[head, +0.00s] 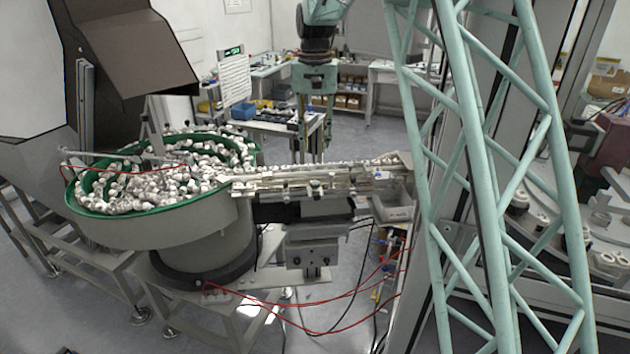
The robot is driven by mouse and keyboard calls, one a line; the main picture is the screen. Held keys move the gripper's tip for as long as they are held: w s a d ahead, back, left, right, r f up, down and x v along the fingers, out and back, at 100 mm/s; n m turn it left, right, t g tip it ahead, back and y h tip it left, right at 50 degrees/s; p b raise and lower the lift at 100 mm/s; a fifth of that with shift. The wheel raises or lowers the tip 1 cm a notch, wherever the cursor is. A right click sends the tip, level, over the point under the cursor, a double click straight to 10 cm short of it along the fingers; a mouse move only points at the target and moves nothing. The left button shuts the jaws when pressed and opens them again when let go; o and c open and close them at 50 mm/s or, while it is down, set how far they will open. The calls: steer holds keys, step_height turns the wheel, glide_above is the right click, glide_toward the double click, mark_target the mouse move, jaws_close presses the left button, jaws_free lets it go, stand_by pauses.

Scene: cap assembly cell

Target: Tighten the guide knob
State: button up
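The guide rail (300,181) runs from the feeder bowl to the right, with white caps along its top. Small fittings (316,187) sit on its near side. They are too small to tell which one is the guide knob. My gripper (314,155) hangs down behind the rail, near the middle of the picture. Its two fingers are apart with a gap between them, and I see nothing held. The fingertips are near the rail's top edge in the picture. I cannot tell how far behind it they are, and they do not appear to touch the fittings.
A green-rimmed feeder bowl (150,207) full of white caps stands left of the rail. A grey chute (395,208) is at the rail's right end. A teal lattice column (490,180) blocks the right side. Red cables (330,298) hang below. Workbenches (385,72) stand behind.

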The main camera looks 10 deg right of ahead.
mark_target(315, 182)
steer(key=shift+s+r+n+b, duration=0.15)
steer(key=shift+n+b, duration=0.1)
steer(key=shift+n, duration=0.6)
steer(key=shift+w+r+n+b, duration=0.1)
steer(key=shift+r+n+b, duration=0.15)
steer(key=shift+n, duration=0.55)
steer(key=shift+s+r+n+b, duration=0.1)
steer(key=shift+n+b, duration=0.2)
steer(key=shift+n, duration=0.55)
steer(key=shift+f, duration=0.1)
steer(key=shift+f+b, duration=0.5)
steer(key=shift+f, duration=6.3)
steer(key=shift+c, duration=0.5)
steer(key=c, duration=0.5)
